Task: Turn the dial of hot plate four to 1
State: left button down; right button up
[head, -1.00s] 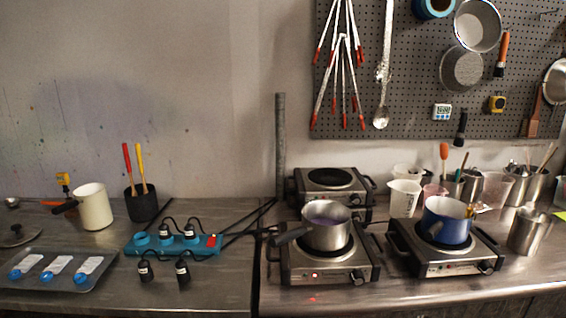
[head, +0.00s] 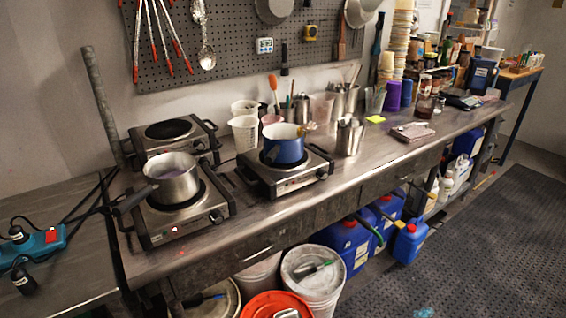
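Three hot plates stand on the metal bench in the head view. The back hot plate (head: 168,131) has a bare black burner. I cannot read any number on the plates or tell which is four. Neither of my grippers is in view.
A blue power strip (head: 36,243) with black plugs lies at the left. Beakers and steel cups (head: 350,137) stand behind and right of the plates. White buckets (head: 312,276), an orange-lidded bucket (head: 270,306) and blue jugs (head: 410,241) stand under the bench. The dark floor mat at right is mostly clear.

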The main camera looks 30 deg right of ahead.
aim_at(321, 175)
jog(key=z, duration=1.3)
jog(key=i+l, duration=0.1)
jog(key=l, duration=0.2)
jog(key=i+l, duration=0.1)
jog(key=l, duration=0.2)
jog(key=i+u, duration=0.05)
